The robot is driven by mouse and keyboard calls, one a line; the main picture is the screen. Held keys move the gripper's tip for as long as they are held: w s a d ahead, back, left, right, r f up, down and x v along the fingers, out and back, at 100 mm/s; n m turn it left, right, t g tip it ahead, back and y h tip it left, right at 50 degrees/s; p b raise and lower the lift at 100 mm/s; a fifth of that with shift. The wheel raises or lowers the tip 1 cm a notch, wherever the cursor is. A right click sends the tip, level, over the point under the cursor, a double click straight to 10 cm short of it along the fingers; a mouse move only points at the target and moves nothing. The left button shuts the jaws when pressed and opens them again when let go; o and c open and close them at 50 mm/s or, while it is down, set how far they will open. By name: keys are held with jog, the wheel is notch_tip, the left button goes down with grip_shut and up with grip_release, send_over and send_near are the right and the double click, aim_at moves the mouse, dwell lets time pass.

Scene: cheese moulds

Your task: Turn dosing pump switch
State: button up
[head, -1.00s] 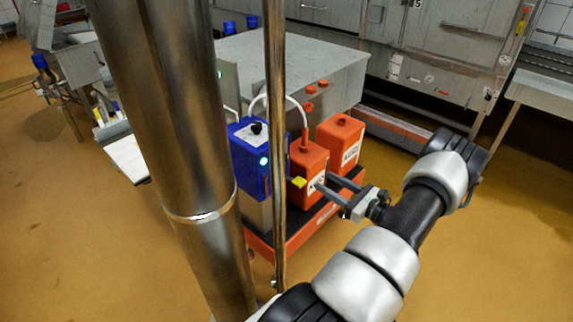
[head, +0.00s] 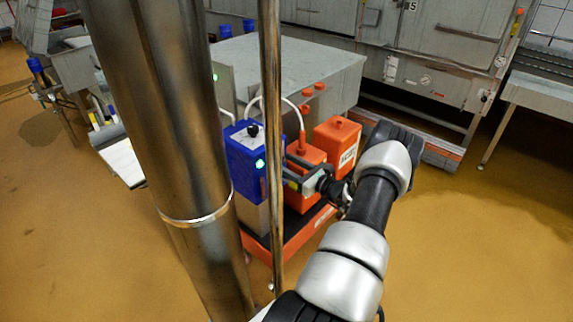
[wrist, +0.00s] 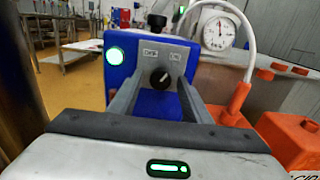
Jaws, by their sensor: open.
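The blue dosing pump (head: 244,165) stands on the orange cart, left of the orange canisters in the head view. In the wrist view its blue face (wrist: 117,78) carries a lit green lamp (wrist: 115,55) and a black rotary switch (wrist: 159,78) under small white labels. The switch pointer looks tilted, its upper end to the right. My gripper (wrist: 153,88) is open and faces the pump, its two fingers on either side of the switch in the picture. I cannot tell whether the fingertips touch anything. In the head view my gripper (head: 291,179) is partly behind the thin pole.
Two orange canisters (head: 337,140) stand right beside the pump on the orange cart (head: 300,235). A white hose (wrist: 246,40) runs down to one canister. A dial gauge (wrist: 218,31) is behind. A steel tank (head: 320,65) stands behind the cart. Floor on the right is clear.

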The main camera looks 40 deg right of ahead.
jog(key=shift+w, duration=0.2)
jog(key=c, duration=1)
jog(key=shift+f+n, duration=0.1)
jog(key=shift+n, duration=0.2)
jog(key=shift+n+b, duration=0.5)
jog(key=shift+b, duration=0.15)
jog(key=n+b, duration=0.2)
jog(key=n, duration=0.2)
jog(key=shift+f+b, duration=0.1)
jog(key=shift+b, duration=0.3)
jog(key=n+b, duration=0.3)
jog(key=n, duration=0.3)
jog(key=shift+b, duration=0.3)
jog(key=shift+d+r+n, duration=0.1)
jog(key=shift+r+n, duration=0.1)
jog(key=shift+n, duration=0.1)
